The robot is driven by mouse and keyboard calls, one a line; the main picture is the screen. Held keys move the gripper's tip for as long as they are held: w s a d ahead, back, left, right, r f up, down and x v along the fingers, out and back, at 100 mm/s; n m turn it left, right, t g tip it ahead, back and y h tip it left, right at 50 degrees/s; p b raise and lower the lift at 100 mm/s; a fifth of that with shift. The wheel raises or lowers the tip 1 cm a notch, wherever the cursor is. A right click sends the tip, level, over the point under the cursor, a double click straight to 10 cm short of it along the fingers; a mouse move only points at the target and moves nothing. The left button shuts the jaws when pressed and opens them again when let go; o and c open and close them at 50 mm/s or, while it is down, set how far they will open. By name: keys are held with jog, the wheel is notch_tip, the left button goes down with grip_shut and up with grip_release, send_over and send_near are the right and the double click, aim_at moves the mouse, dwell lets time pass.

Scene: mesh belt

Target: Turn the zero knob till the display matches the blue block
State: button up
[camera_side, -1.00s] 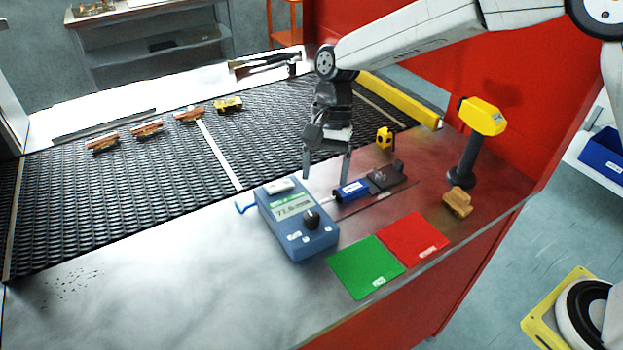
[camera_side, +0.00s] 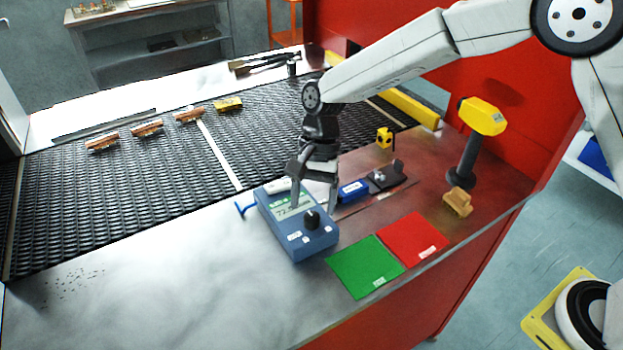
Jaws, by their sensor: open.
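The blue meter (camera_side: 311,245) sits on the steel table near the belt's edge. Its display (camera_side: 283,211) is partly covered by my gripper; the digits that show look like "72", the rest is hidden. The black zero knob (camera_side: 312,220) stands on the meter's face below the display. My gripper (camera_side: 314,207) is open and empty, pointing down above the meter, its fingertips a little above and behind the knob. I cannot tell whether a finger touches the knob. The blue block (camera_side: 353,190) with a white label lies to the right of the meter, beside a dark clamp-like fixture (camera_side: 385,177).
A green mat (camera_side: 364,267) and a red mat (camera_side: 413,239) lie in front. A yellow-headed scanner on a stand (camera_side: 470,140), a tan block (camera_side: 457,202) and a small yellow item (camera_side: 384,138) are at right. The mesh belt (camera_side: 120,190) carries several small parts. The table's left front is clear.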

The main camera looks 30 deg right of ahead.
aim_at(312, 221)
jog(key=shift+x, duration=1.25)
grip_shut()
